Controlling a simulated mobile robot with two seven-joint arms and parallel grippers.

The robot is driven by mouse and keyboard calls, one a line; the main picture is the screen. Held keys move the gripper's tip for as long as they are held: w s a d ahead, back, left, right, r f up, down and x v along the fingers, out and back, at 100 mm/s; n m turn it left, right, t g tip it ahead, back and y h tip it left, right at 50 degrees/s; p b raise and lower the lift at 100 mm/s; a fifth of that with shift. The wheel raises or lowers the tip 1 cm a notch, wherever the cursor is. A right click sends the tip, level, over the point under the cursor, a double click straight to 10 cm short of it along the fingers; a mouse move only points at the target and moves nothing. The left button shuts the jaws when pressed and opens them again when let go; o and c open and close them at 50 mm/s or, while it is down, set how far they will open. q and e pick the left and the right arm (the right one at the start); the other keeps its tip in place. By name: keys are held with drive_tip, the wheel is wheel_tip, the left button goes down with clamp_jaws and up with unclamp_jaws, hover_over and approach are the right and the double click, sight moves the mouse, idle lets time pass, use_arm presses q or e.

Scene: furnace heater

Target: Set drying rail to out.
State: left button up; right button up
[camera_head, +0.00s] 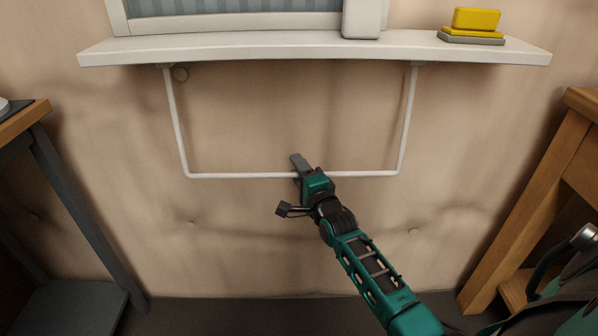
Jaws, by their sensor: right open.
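The drying rail (240,176) is a white U-shaped bar below the white shelf (300,48). Its two side bars run up to brackets under the shelf, and its cross bar lies across the middle of the view. My right gripper (296,183) is at the middle of the cross bar. It is open, with one grey finger above the bar in the picture and a dark finger part to the lower left. I cannot tell whether the fingers touch the bar. The gripper hides a short piece of the bar. My left gripper is not in view.
Yellow blocks (474,21) lie on a grey piece at the shelf's right end. A dark-legged table (70,190) is at left, a wooden one (530,200) at right. The wall below the rail is clear.

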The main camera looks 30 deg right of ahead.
clamp_jaws()
idle(0.6)
